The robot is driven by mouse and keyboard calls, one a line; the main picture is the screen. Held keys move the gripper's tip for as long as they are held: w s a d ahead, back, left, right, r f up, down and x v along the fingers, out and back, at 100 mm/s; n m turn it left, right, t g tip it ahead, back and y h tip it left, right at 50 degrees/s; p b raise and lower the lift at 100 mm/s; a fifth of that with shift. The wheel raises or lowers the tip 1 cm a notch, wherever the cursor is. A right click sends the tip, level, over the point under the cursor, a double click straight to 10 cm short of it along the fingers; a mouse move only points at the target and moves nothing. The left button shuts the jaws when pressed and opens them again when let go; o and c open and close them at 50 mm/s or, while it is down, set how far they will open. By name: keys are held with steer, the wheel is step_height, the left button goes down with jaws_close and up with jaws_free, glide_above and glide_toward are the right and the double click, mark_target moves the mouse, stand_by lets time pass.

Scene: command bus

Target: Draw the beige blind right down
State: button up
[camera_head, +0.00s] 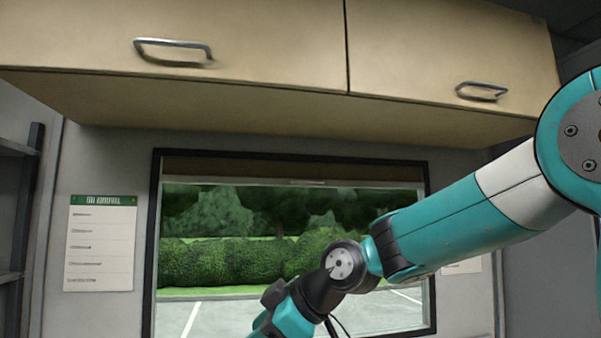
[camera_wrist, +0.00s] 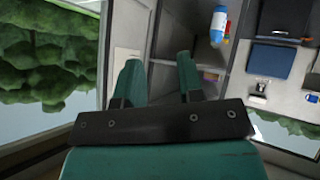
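The blind (camera_head: 290,170) is a short brownish-beige strip in shadow across the top of the window. A thin pale bar (camera_head: 306,183) runs along its lower edge, and most of the glass below it is bare. My gripper's fingers lie outside the head view, where my arm crosses the lower right of the window and leaves at the bottom. In the wrist view, my gripper (camera_wrist: 159,65) shows two teal fingers spread apart with nothing between them. The blind cannot be made out in the wrist view.
Beige overhead cupboards (camera_head: 230,90) with metal handles jut out above the window (camera_head: 433,290). A notice (camera_head: 100,243) hangs on the wall to its left. The wrist view shows a blue and white bottle (camera_wrist: 219,25) on shelving and a dark blue case (camera_wrist: 280,60).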

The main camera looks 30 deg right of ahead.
steer(key=w+d+r+n+t+h+p, duration=0.1)
steer(key=w+d+r+n+t+p, duration=0.4)
steer(key=w+d+r, duration=0.8)
steer(key=n+t+h+p, duration=0.1)
steer(key=n+t+h, duration=0.2)
steer(key=t, duration=0.4)
glide_toward(311, 181)
steer(key=shift+p+x, duration=5.3)
steer(key=shift+p, duration=1.1)
steer(key=shift+c, duration=0.2)
jaws_close()
